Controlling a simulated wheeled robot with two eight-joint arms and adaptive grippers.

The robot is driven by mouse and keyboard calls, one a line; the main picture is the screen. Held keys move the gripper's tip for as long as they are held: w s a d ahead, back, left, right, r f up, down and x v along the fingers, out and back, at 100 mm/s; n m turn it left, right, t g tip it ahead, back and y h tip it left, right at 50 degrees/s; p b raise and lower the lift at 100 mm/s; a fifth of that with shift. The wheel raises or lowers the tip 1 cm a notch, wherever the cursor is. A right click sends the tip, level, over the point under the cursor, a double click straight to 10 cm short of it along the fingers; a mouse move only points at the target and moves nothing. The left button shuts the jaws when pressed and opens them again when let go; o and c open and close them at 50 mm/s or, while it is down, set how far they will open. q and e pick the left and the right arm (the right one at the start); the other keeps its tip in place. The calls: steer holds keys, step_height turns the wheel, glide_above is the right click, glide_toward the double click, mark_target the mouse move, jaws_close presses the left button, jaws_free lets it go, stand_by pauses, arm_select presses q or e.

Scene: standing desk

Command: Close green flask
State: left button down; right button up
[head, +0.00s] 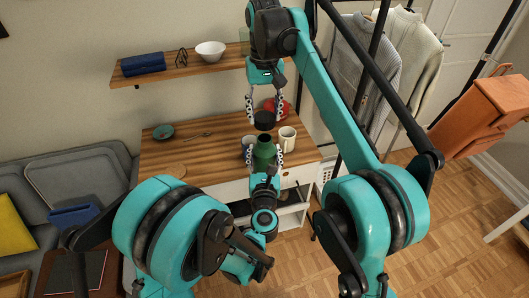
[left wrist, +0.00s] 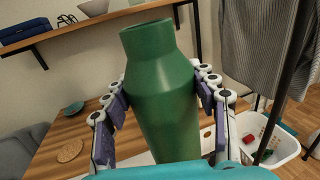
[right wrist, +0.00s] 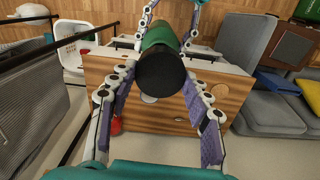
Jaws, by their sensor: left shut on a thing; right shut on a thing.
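The green flask (head: 264,153) stands upright in my left gripper (head: 263,160), whose fingers are shut on its sides. In the left wrist view the flask (left wrist: 162,95) fills the middle, its neck bare, with no cap on it. The black cap (head: 264,121) is in my right gripper (head: 264,112), which points down from above and is shut on it. The cap is just above the flask's mouth, with a small gap. In the right wrist view the cap (right wrist: 161,73) is between the fingers, with the flask (right wrist: 159,33) partly hidden behind it.
The wooden desk (head: 215,152) carries a white mug (head: 288,139), a blue mug (head: 247,142), a red object (head: 278,105), a teal dish (head: 164,131) and a round coaster (head: 172,170). A shelf (head: 190,69) with a white bowl (head: 210,50) hangs behind. The desk's left part is mostly clear.

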steer(key=shift+f, duration=0.15)
steer(key=shift+f, duration=1.9)
steer(key=shift+f, duration=0.85)
steer(key=shift+f, duration=0.55)
